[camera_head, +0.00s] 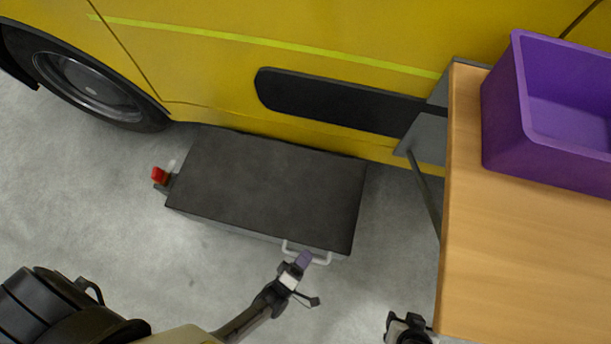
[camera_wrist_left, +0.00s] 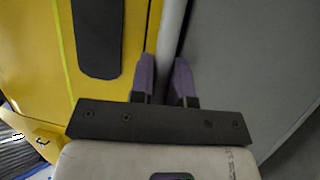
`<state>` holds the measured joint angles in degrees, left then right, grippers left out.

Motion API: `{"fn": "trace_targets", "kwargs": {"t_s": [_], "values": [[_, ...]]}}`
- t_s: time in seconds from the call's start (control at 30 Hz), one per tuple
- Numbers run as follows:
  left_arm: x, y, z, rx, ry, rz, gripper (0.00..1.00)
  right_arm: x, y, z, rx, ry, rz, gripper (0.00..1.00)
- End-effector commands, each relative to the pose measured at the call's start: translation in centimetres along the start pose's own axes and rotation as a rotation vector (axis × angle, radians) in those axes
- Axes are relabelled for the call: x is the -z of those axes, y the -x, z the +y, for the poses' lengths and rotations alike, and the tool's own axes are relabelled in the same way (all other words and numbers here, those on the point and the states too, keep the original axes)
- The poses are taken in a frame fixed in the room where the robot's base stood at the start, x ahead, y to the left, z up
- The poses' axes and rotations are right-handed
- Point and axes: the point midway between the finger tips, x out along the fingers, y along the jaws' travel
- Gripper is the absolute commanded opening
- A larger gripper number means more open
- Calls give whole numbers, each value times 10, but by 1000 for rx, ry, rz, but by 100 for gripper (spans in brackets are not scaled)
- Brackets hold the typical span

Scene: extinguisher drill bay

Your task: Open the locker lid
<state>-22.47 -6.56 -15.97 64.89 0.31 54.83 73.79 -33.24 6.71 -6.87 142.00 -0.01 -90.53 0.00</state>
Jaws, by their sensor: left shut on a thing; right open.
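The locker (camera_head: 225,229) is a low grey box on the floor beside a yellow vehicle. Its dark lid (camera_head: 265,185) lies flat and closed on top. A pale bar handle (camera_head: 322,260) sits at the lid's front edge, right of middle. My left gripper (camera_head: 303,260) is shut on this handle. In the left wrist view, my left gripper's purple fingertips (camera_wrist_left: 164,78) stand on either side of the pale bar (camera_wrist_left: 171,35). The fingers hide part of the handle in the head view. My right gripper (camera_head: 408,327) is at the bottom edge, open, apart from the locker.
A red part (camera_head: 159,175) sticks out at the locker's left end. The yellow vehicle (camera_head: 215,65) stands close behind the locker, with a wheel (camera_head: 80,80) at the left. A wooden table (camera_head: 515,260) with a purple bin (camera_head: 500,120) is at the right. Floor in front is clear.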

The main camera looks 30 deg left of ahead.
Motion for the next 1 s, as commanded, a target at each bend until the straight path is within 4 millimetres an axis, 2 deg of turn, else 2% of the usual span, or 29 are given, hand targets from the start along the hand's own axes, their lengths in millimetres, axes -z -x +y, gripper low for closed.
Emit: {"fn": "trace_targets", "kwargs": {"t_s": [0.03, 0.1, 0.67, 1.0], "values": [[1, -3, 16, 11, 6, 0, 0, 5, 17, 1, -1, 2, 0, 48], [2, -5, 25, 31, 14, 1, 0, 9, 30, 2, -3, 4, 0, 48], [10, -25, 85, 186, 78, 0, 0, 37, 116, 5, -4, 5, 1, 48], [20, -52, 137, 202, 86, 0, 0, 54, 167, 5, 2, -2, 2, 48]]}}
